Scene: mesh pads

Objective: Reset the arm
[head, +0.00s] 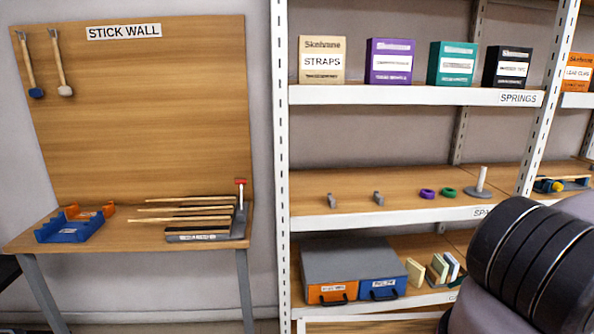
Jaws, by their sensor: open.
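Part of my arm (535,262), a dark rounded link with light rings, fills the lower right of the head view. It hides part of the shelving behind it. My gripper is outside the view, so its jaws and anything near them do not show.
A table (120,222) with several sticks and a blue tray (70,229) stands at left, under a wooden stick board (140,120). White shelving (390,213) with boxes, rings and a grey drawer unit (345,260) fills the middle and right. The middle shelf has bare room.

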